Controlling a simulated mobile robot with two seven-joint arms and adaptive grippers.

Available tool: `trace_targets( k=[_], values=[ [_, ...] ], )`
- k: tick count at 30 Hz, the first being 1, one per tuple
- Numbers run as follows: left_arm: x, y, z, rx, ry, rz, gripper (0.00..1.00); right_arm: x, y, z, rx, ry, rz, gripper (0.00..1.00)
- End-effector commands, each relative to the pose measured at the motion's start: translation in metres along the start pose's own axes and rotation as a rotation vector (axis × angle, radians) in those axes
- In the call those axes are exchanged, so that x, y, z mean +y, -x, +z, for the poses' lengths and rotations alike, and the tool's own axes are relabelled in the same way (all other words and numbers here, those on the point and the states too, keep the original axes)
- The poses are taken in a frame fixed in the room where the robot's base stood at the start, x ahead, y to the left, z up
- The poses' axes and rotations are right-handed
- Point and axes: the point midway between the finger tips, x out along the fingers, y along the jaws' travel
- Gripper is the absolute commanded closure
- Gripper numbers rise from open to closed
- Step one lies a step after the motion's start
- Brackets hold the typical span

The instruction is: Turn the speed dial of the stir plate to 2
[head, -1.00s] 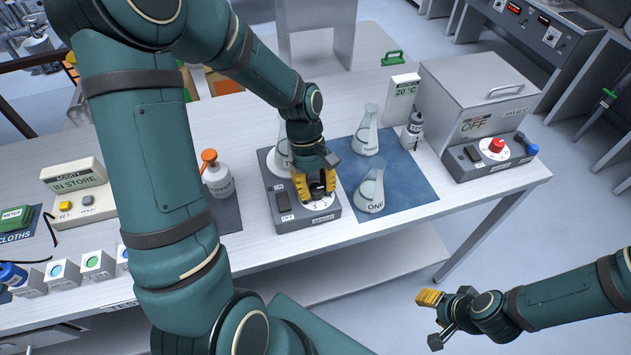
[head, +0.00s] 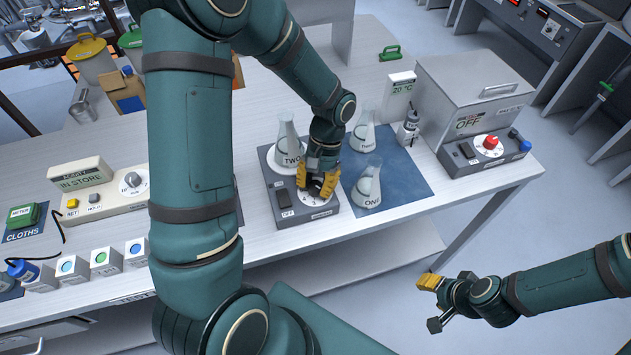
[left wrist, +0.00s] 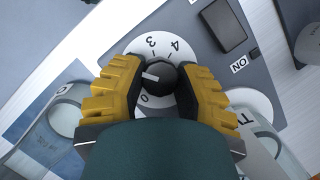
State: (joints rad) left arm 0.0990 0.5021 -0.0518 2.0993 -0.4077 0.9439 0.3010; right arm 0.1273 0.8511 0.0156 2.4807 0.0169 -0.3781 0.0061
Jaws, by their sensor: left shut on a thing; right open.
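The grey stir plate (head: 292,214) stands near the bench's front edge, with flask TWO (head: 289,152) on its round top. Its speed dial (left wrist: 163,78) is a black knob with a white pointer line on a white numbered disc (left wrist: 128,47). My left gripper (head: 318,184) reaches down from above and its yellow fingers are shut on the knob. In the left wrist view the pointer faces left, between 0 and 3. The marks between those are hidden by a finger. My right gripper (head: 432,303) is open and empty, off the bench's front.
Flasks ONE (head: 369,188) and THREE (head: 364,134) stand on a blue mat (head: 408,183) right of the plate. A grey bath (head: 478,95) with its own dial is further right. A small bottle (head: 410,127) stands between. My left arm hides the bench left of the plate.

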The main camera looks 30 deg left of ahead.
Motion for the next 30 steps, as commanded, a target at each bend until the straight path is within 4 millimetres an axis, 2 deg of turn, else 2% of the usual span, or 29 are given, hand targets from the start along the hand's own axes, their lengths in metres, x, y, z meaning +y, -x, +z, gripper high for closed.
trace_targets(
  k=[12, 28, 29, 30],
  values=[
    [0.0009, -0.0018, 0.0013, -0.006, -0.16, -0.066, 1.0, -0.0007, 0.0024, -0.0002, 0.0, 0.0, -0.001, 0.53],
    [0.0008, -0.0021, 0.0014, -0.006, -0.176, -0.072, 1.0, -0.0008, 0.0026, -0.0002, 0.0, 0.0, -0.001, 0.53],
    [0.0008, -0.0021, 0.0014, -0.006, -0.176, -0.072, 0.55, -0.0008, 0.0026, -0.0002, 0.0, 0.0, -0.001, 0.53],
    [0.0007, -0.0019, 0.0013, -0.005, -0.176, -0.072, 0.41, -0.0008, 0.0026, -0.0002, 0.0, 0.0, -0.001, 0.53]
  ],
)
